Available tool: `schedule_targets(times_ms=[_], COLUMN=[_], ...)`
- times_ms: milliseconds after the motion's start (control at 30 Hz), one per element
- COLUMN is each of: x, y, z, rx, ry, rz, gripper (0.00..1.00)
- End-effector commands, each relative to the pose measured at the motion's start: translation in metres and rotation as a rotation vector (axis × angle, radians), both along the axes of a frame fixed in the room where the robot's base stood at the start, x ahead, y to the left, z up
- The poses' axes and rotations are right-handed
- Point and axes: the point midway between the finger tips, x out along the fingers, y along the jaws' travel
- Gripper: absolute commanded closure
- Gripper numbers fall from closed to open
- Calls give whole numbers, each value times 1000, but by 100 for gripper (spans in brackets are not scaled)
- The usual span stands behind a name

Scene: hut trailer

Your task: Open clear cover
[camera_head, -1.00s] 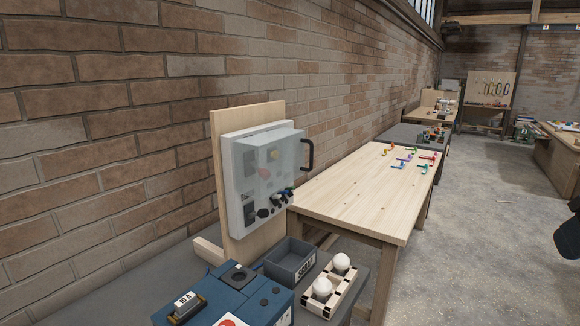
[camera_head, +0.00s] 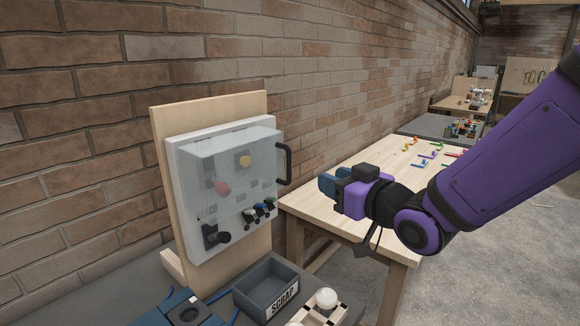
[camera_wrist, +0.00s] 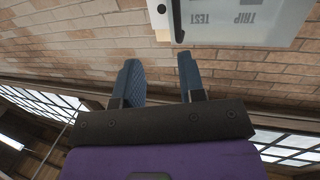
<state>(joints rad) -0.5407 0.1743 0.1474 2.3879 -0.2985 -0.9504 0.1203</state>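The clear cover (camera_head: 212,172) lies closed over a white panel box on an upright wooden board. Its black handle (camera_head: 286,164) is on the right edge. Through the cover I see a red knob, a yellow button and labels. My gripper (camera_head: 326,184) is to the right of the handle, with a gap between them, and its blue fingers point toward the panel. In the wrist view the two fingers (camera_wrist: 160,72) are apart with nothing between them. The box edge with TRIP and TEST lettering (camera_wrist: 225,18) and the dark handle (camera_wrist: 177,20) show at the top, beyond the fingertips.
A grey SCRAP bin (camera_head: 268,290) and a wooden tray with a white ball (camera_head: 326,298) stand below the panel. A wooden table (camera_head: 345,215) with coloured pieces is behind my arm. A brick wall runs behind the board.

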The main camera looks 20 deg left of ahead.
Motion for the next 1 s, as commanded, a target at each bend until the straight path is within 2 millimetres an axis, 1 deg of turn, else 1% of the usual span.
schedule_targets(times_ms=[33, 100, 267, 367, 700, 833, 1000], x=[-4, -7, -5, 2, 35, 44, 50], y=[9, 15, 26, 37, 85, 98, 107], z=[-4, -5, -5, -5, -5, -5, -5], rx=[18, 39, 53, 53, 52, 52, 51], ry=[-5, -14, -19, -19, -19, -19, -19], rz=[23, 43, 56, 55, 53, 53, 52], gripper=[63, 63, 63, 63, 63, 63, 63])
